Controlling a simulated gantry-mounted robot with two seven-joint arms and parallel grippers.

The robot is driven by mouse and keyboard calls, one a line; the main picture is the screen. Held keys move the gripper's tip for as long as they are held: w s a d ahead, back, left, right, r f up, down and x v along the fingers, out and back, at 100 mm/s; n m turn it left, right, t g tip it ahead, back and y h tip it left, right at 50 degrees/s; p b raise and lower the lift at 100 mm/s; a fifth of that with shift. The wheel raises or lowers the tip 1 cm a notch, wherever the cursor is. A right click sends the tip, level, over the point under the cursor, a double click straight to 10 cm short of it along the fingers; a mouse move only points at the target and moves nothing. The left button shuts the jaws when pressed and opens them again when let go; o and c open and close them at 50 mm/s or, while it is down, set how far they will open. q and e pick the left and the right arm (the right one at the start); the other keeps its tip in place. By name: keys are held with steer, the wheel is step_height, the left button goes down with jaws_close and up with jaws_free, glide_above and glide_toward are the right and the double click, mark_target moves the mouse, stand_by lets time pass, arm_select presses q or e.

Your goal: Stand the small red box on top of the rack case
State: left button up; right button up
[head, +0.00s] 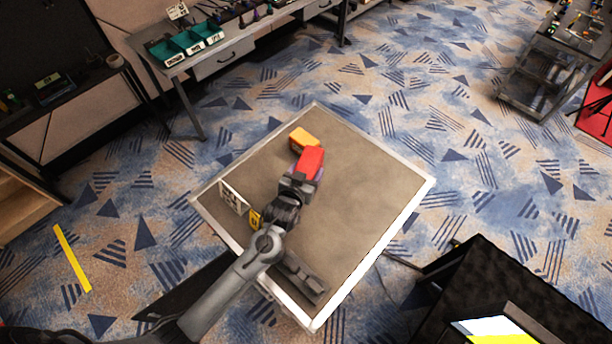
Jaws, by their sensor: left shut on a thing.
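The rack case (365,185) is a large case with a brownish top and pale metal edges, in the middle of the head view. My left gripper (300,181) is over its top, shut on the small red box (311,160). The box is tilted in the picture; I cannot tell whether it touches the case top. The gripper hides its near end. My right gripper is not in view.
An orange box (302,138) lies on the case top, close beyond the red box. A white panel (234,198) and a yellow item (255,219) are at the left edge. A dark grey piece (301,277) lies near the front. The right part of the top is clear.

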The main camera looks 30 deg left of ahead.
arm_select(q)
steer(key=shift+w+a+f, duration=0.15)
steer(key=shift+w+a, duration=0.15)
steer(key=shift+f+p, duration=0.4)
steer(key=shift+f, duration=1.6)
steer(key=shift+f, duration=0.1)
steer(key=o, duration=1.3)
steer(key=shift+f, duration=0.1)
steer(key=b+v, duration=0.1)
steer(key=v, duration=0.5)
steer(key=shift+v, duration=0.85)
